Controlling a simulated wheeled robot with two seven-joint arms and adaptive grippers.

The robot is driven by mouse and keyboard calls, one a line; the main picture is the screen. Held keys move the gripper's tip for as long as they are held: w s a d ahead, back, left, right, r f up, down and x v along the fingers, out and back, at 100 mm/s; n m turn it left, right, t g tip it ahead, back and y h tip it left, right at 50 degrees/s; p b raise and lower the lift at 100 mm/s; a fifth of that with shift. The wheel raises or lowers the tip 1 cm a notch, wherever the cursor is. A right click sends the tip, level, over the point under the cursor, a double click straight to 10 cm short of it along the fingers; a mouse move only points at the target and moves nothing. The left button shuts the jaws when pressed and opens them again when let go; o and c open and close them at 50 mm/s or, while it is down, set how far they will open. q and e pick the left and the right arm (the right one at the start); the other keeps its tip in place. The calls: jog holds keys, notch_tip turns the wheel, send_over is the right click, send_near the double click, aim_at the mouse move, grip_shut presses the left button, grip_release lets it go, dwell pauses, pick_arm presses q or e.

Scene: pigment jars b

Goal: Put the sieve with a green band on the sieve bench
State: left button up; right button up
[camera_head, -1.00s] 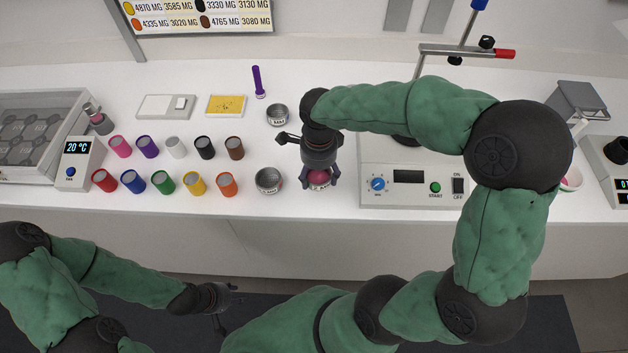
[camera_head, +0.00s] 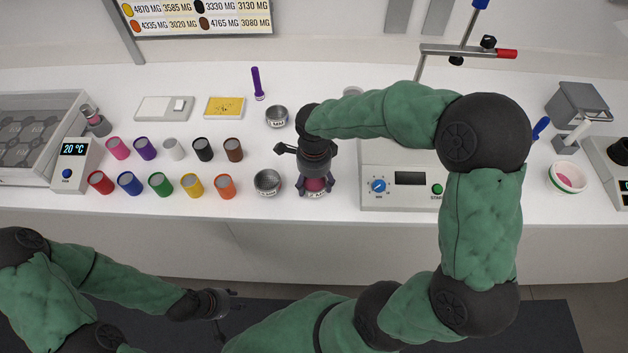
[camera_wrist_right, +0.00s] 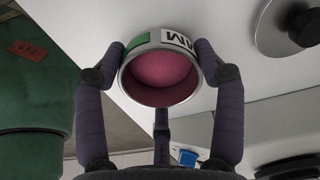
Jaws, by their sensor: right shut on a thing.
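The sieve with a green band (camera_wrist_right: 162,77) is a round metal ring with a green patch, a white label and pink inside. It also shows in the head view (camera_head: 315,186), low over or on the white counter; I cannot tell which. My right gripper (camera_head: 315,190) points down and is shut around this sieve, with fingers on its sides in the right wrist view. Two similar metal sieves stand to the left, one in front (camera_head: 267,182) and one behind (camera_head: 277,117). My left gripper (camera_head: 227,306) hangs empty before the counter, fingers apart. I cannot pick out the sieve bench.
Coloured jars (camera_head: 161,184) stand in two rows at left. A stirrer plate (camera_head: 409,190) with a rod stand is right of my right gripper. A white bowl with a green band (camera_head: 567,178) is at far right.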

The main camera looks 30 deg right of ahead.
aim_at(314, 187)
jog(key=o, duration=1.2)
jog(key=shift+r+p, duration=0.3)
jog(key=shift+p, duration=0.05)
notch_tip(314, 187, up, 12)
jog(key=p, duration=0.2)
jog(key=shift+f+p, duration=0.15)
jog(key=shift+p, duration=0.25)
